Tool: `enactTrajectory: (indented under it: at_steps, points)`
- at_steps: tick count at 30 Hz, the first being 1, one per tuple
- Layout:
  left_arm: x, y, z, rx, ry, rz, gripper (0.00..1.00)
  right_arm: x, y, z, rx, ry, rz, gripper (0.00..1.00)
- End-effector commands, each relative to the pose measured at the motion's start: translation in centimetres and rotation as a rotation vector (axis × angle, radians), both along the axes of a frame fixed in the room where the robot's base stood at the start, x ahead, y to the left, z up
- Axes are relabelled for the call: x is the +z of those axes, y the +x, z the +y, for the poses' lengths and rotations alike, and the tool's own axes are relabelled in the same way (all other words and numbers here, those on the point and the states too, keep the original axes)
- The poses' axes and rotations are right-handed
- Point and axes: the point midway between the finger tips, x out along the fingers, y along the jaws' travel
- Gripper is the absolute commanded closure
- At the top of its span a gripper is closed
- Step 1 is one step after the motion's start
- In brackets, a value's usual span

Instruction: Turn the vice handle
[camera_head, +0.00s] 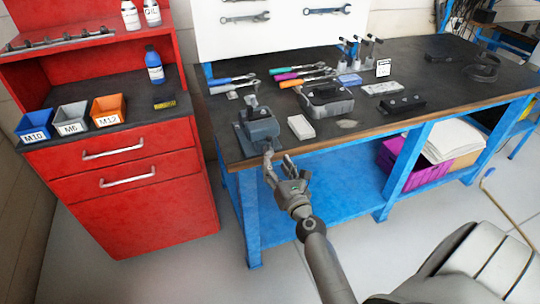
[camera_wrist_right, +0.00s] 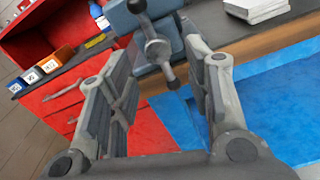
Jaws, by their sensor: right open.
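The blue-grey vice (camera_head: 258,130) stands at the front left corner of the workbench (camera_head: 345,128). In the right wrist view its handle (camera_wrist_right: 158,50) is a grey bar with round knobs, running through a screw head and slanting from upper left to lower right. The vice body (camera_wrist_right: 165,22) shows behind it. My right gripper (camera_head: 276,163) is at the bench's front edge, just in front of the vice. It is open, and in the wrist view its fingers (camera_wrist_right: 160,62) stand on either side of the handle, apart from it as far as I can tell. My left gripper is out of view.
A red drawer cabinet (camera_head: 120,195) with small bins stands left of the bench. A white block (camera_head: 300,127) lies right of the vice, and a grey tray (camera_head: 327,102) sits farther back. The blue lower shelf (camera_head: 330,185) is below. Floor is free in front.

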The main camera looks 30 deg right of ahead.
Motion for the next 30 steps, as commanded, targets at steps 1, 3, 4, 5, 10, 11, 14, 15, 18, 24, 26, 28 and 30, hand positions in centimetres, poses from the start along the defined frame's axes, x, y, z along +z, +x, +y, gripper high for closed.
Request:
enactTrajectory:
  at_steps: [1, 3, 4, 5, 10, 11, 14, 15, 18, 24, 26, 28, 30]
  points:
    - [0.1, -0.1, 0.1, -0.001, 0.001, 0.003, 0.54, 0.2, 1.1, -0.2, 0.002, -0.001, -0.001, 0.54]
    - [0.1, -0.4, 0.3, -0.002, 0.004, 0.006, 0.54, 0.1, 2.3, -0.5, 0.002, -0.001, -0.001, 0.54]
    - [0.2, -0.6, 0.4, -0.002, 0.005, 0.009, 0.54, 0.1, 2.8, -0.7, 0.001, -0.003, 0.0, 0.54]
    - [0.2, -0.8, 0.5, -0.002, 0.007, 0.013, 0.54, 0.1, 3.2, -0.8, 0.0, -0.003, 0.0, 0.54]
    - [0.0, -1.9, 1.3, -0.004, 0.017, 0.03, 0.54, -0.1, 5.0, -1.2, 0.0, -0.004, 0.002, 0.54]
    - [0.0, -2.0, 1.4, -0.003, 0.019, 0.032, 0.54, 0.0, 5.2, -1.2, 0.001, -0.004, 0.001, 0.54]
    - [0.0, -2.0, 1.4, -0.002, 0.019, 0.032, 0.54, -0.1, 5.5, -1.3, 0.0, -0.004, 0.002, 0.54]
    - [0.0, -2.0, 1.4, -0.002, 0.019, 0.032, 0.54, -0.1, 5.5, -1.3, 0.0, -0.002, 0.003, 0.54]
    - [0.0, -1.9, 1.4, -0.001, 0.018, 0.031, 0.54, -0.1, 5.5, -1.3, 0.0, -0.002, 0.003, 0.54]
    - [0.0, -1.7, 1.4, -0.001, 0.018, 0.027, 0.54, -0.1, 5.5, -1.3, 0.0, -0.004, 0.002, 0.66]
    - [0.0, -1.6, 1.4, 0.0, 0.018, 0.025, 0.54, -0.1, 5.5, -1.3, 0.0, -0.004, 0.002, 0.73]
    - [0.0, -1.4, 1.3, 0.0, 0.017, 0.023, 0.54, -0.1, 5.5, -1.3, 0.0, -0.003, 0.002, 0.82]
    - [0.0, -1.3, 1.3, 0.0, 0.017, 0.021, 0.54, -0.1, 5.5, -1.3, 0.0, -0.003, 0.002, 0.91]
